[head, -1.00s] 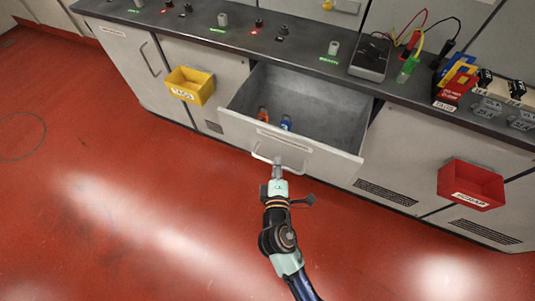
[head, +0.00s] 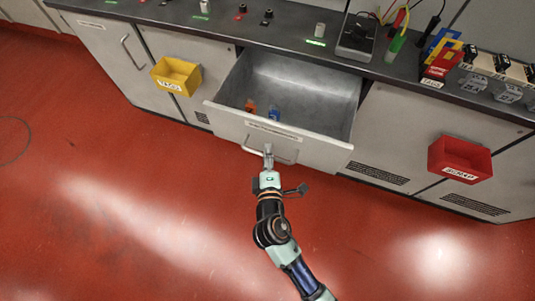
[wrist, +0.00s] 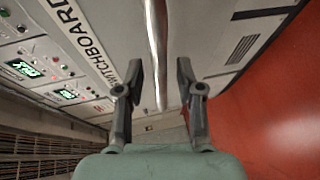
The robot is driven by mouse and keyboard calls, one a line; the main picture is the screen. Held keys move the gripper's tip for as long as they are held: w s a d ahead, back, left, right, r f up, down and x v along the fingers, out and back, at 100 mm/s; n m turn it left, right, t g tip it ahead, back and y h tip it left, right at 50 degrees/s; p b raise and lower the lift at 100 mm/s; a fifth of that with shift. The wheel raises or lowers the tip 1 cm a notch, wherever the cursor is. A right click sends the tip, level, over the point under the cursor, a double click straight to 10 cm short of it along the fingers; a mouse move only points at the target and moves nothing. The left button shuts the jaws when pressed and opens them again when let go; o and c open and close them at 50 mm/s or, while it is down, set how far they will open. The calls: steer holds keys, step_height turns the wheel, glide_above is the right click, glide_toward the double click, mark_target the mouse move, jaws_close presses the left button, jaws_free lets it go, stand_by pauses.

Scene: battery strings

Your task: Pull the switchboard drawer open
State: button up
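The switchboard drawer (head: 305,150) stands pulled well out from the cabinet, its grey interior showing. Its bar handle (head: 285,160) is on the front panel; in the wrist view the handle (wrist: 156,45) runs between my fingers. My gripper (head: 268,150) is at the handle. In the wrist view my gripper (wrist: 161,75) has its two fingers spread on either side of the bar, with a visible gap at each side.
An orange item (head: 250,106) and a blue item (head: 273,115) lie in the drawer. A yellow bin (head: 176,75) hangs left of the drawer and a red bin (head: 460,160) right. The worktop (head: 285,35) above carries switches and a meter (head: 361,38). Red floor in front is clear.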

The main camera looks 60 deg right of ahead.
steer(key=v, duration=1.2)
